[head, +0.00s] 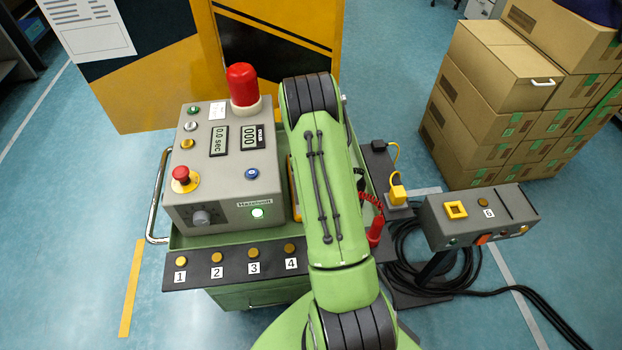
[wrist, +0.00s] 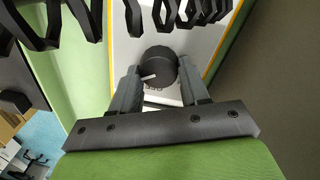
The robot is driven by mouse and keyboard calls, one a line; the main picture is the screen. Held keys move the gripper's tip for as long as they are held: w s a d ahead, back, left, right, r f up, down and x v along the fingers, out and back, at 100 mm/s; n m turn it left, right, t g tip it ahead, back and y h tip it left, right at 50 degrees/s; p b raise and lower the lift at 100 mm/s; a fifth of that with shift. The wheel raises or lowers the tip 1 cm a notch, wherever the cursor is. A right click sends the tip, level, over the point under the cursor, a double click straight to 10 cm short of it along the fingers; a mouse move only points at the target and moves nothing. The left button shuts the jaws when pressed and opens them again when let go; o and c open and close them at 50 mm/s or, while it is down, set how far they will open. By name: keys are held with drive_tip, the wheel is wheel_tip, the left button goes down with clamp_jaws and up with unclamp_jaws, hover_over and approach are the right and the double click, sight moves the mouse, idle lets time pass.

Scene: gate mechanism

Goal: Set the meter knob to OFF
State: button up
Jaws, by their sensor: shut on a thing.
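The meter shows in the wrist view as a pale panel (wrist: 196,45) with a yellow edge. Its round black knob (wrist: 159,62) sits between the two fingers of my gripper (wrist: 159,70), which are shut on its sides. A white pointer mark on the knob points left and slightly down in the wrist view. Small dark lettering is on the panel by the knob, too small and partly hidden to read surely. In the head view a sliver of the meter's yellow edge (head: 293,188) shows beside my green arm, which hides the knob and gripper.
A grey control box (head: 225,180) with displays and buttons stands left of my arm on a green cart. A red probe (head: 375,231) with coiled red cord is at right. Black coils (wrist: 85,20) cross the wrist view's top. A grey button box (head: 480,215) stands further right.

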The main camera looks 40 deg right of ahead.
drive_tip(key=n+b, duration=0.1)
drive_tip(key=n, duration=0.4)
drive_tip(key=shift+a+n+b, duration=0.1)
drive_tip(key=shift+n+b, duration=0.2)
drive_tip(key=shift+b, duration=0.05)
drive_tip(key=n+b, duration=0.1)
drive_tip(key=n, duration=0.4)
drive_tip(key=shift+s+t, duration=0.1)
drive_tip(key=shift+t, duration=0.3)
drive_tip(key=shift+n, duration=0.3)
drive_tip(key=o, duration=1.1)
drive_tip(key=shift+c, duration=0.2)
wheel_tip(320, 180, up, 16)
drive_tip(key=p, duration=0.2)
drive_tip(key=shift+s+a+p, duration=0.35)
drive_tip(key=shift+s+a, duration=0.05)
drive_tip(key=shift+f, duration=0.15)
